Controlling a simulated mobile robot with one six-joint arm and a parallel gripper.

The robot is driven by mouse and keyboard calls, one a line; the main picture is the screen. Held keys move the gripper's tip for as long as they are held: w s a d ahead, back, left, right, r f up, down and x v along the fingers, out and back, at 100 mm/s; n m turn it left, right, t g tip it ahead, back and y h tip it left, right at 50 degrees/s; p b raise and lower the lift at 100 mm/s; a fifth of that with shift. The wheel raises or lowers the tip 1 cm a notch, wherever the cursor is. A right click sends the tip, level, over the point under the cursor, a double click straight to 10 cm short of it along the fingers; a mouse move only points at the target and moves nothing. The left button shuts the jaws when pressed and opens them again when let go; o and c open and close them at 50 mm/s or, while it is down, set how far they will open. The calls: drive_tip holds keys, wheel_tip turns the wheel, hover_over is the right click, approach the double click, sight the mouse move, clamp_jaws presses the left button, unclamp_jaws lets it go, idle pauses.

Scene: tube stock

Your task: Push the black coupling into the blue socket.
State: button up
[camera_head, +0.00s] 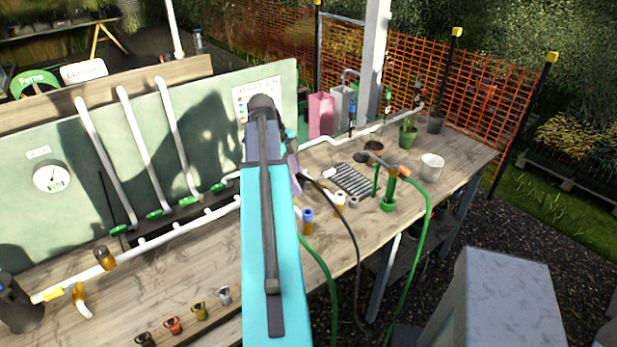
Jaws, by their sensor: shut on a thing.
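My turquoise arm reaches from the bottom centre over the bench and hides much of the middle. My gripper (299,177) shows only in small part at the right side of the arm's far end. It is shut on the end of a black hose, where the black coupling (305,178) seems to be; its outline is hard to make out. The blue socket (307,214) stands upright on an orange-brown base on the bench, below and slightly right of my gripper in the picture. The coupling is apart from the socket.
A similar white-topped fitting (340,202) stands right of the blue socket. The black hose (350,238) loops past both, over the bench edge. A grey ribbed rack (352,181), a green stand (389,190) and a white pot (432,167) are further right. Several fittings (172,325) line the front left.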

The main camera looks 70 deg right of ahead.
drive_tip(key=s, duration=0.1)
drive_tip(key=s+m, duration=0.1)
drive_tip(key=s+d, duration=0.1)
drive_tip(key=shift+r+m+y, duration=0.3)
drive_tip(key=shift+f, duration=0.2)
drive_tip(key=b, duration=0.3)
hover_over(311, 213)
drive_tip(key=w, duration=0.1)
drive_tip(key=shift+f, duration=2.7)
drive_tip(key=shift+w+f, duration=0.1)
drive_tip(key=shift+f, duration=0.15)
drive_tip(key=shift+f+b, duration=1.05)
drive_tip(key=shift+f, duration=0.7)
idle(1.0)
drive_tip(key=o, duration=1.2)
drive_tip(key=shift+c, duration=0.2)
